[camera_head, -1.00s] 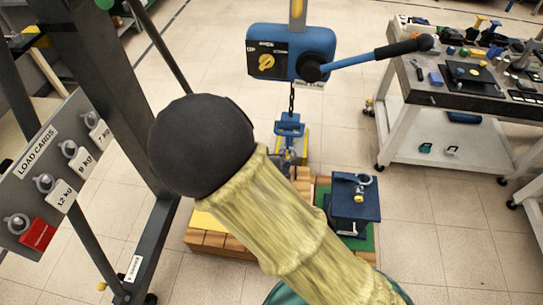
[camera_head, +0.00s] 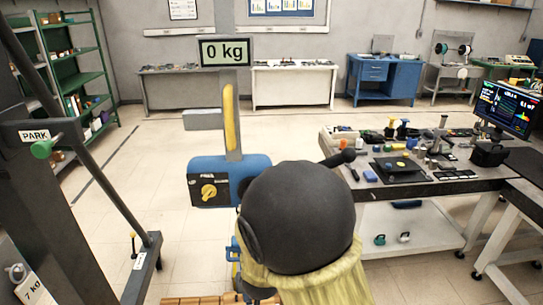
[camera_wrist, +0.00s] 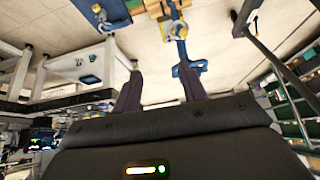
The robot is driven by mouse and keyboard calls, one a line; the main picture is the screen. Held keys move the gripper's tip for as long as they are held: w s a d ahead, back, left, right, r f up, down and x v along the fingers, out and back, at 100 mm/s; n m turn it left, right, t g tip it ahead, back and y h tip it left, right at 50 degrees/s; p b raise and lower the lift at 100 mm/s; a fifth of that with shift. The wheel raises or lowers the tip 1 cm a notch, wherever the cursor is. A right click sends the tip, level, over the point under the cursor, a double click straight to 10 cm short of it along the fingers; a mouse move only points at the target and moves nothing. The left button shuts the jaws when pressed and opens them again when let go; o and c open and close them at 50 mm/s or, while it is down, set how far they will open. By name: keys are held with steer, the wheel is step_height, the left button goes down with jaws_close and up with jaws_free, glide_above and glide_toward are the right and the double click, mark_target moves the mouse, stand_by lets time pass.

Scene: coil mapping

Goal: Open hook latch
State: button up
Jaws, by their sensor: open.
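In the wrist view, a grey and yellow hook fitting (camera_wrist: 174,29) is beyond my fingers, with a blue block (camera_wrist: 188,69) near it, close to the right finger in the picture. The latch itself is too small to make out. My gripper (camera_wrist: 160,84) is open, with nothing between its two dark fingers. In the head view, the blue hoist body (camera_head: 218,182) with a yellow knob hangs below a display reading 0 kg (camera_head: 226,51). My arm covers most of what is under the hoist, and my gripper is hidden there.
A workbench with tools (camera_head: 440,182) stands to the right, with a monitor (camera_head: 503,106) behind it. A dark frame with a PARK sign (camera_head: 34,136) stands at the left. A dark blue load with a ring (camera_wrist: 101,14) shows in the wrist view. Open floor lies behind the hoist.

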steer(key=s+d+r+g, duration=0.2)
steer(key=s+d, duration=0.3)
steer(key=d, duration=0.4)
steer(key=s+d+r+g, duration=0.1)
steer(key=s+d+r, duration=0.3)
steer(key=d, duration=0.5)
steer(key=shift+s+r+m+g, duration=0.3)
steer(key=shift+s+m+g, duration=0.1)
steer(key=shift+s, duration=0.35)
steer(key=shift+c, duration=0.2)
jaws_close()
steer(key=shift+w+d, duration=0.1)
